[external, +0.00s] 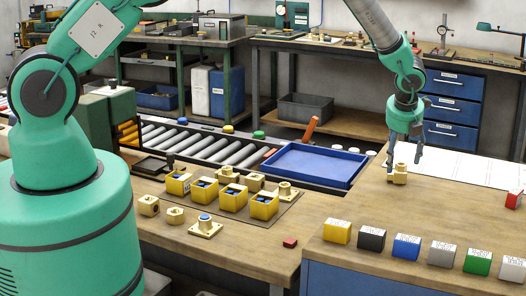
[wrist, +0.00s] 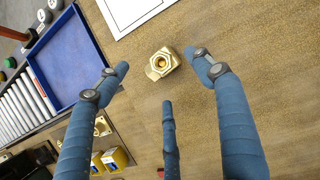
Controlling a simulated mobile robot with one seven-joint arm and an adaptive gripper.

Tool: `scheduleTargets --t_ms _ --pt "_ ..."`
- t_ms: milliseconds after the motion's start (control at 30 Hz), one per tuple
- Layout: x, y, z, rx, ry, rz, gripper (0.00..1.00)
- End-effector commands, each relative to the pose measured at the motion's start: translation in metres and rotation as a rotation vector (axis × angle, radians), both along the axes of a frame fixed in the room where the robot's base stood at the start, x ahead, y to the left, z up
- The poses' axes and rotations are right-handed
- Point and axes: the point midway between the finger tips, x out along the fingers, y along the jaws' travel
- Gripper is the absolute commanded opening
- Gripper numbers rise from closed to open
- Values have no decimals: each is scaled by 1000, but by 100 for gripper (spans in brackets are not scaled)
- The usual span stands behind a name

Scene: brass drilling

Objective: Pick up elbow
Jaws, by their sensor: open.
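A brass elbow (wrist: 162,63) lies on the wooden bench in the wrist view, a chunky fitting with a hex end and a round opening facing up. It lies between and a little beyond the tips of my gripper (wrist: 162,80), whose blue fingers are spread apart and empty. In the external view the elbow (external: 398,174) shows on the right part of the bench, just below my gripper (external: 404,160), which points down. The fingers partly overlap it there, and I cannot tell whether any finger touches it.
A blue tray (external: 312,163) stands left of the elbow, beside a roller conveyor (external: 205,150). White sheets (external: 450,166) lie behind the elbow. Several coloured boxes (external: 407,247) line the front edge. Yellow bins (external: 232,198) and more brass fittings (external: 205,226) sit left. Bare wood surrounds the elbow.

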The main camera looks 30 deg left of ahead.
Motion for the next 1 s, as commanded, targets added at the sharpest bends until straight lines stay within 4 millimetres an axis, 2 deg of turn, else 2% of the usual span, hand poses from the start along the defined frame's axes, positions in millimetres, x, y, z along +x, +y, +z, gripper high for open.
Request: scheduleTargets --t_ms 333,800,1000 --pt "1 1 -4 1 1 0 67" --pt "16 5 -42 1 1 -1 67" --pt "19 5 -48 0 0 -1 67"
